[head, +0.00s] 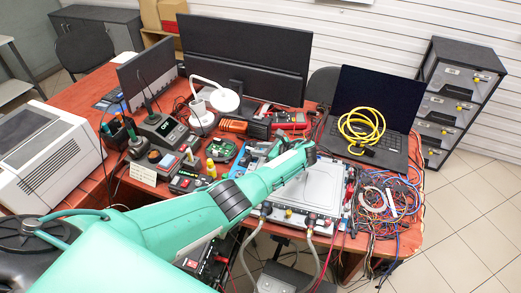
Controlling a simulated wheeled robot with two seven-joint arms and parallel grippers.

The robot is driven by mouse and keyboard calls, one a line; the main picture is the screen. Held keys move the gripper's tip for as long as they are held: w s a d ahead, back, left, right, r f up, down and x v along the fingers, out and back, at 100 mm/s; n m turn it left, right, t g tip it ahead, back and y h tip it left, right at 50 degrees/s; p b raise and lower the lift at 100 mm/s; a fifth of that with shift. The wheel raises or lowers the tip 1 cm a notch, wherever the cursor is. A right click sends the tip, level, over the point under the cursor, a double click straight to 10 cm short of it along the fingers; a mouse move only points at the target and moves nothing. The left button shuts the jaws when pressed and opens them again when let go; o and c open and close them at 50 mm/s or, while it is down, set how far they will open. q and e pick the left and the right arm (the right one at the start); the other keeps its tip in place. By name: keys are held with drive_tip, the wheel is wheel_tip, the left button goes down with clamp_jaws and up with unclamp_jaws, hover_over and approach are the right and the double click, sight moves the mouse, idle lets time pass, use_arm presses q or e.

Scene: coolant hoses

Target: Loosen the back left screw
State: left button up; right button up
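A flat silver box (318,187) lies at the front edge of the red table. Two grey hoses (318,255) run down from fittings (311,219) along its front side. My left arm reaches in from the lower left and crosses over the box's left and back-left part. My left gripper (309,153) is at the arm's far end, above the back edge of the box. Its fingers are too small and blocked to show whether they are open. The back left screw cannot be made out; the arm covers that corner. My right gripper is not in view.
A tangle of coloured cables (388,205) lies right of the box. An open laptop (375,115) with a coiled yellow cable (361,128) stands behind it. Monitors (245,55), a red multimeter (290,119) and several tools crowd the table. A white machine (45,155) stands at left.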

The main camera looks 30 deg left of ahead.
use_arm(q)
drive_tip(key=shift+o, duration=0.6)
drive_tip(key=shift+d, duration=0.3)
drive_tip(key=b+v, duration=0.1)
drive_tip(key=v, duration=1.2)
drive_tip(key=shift+r, duration=0.2)
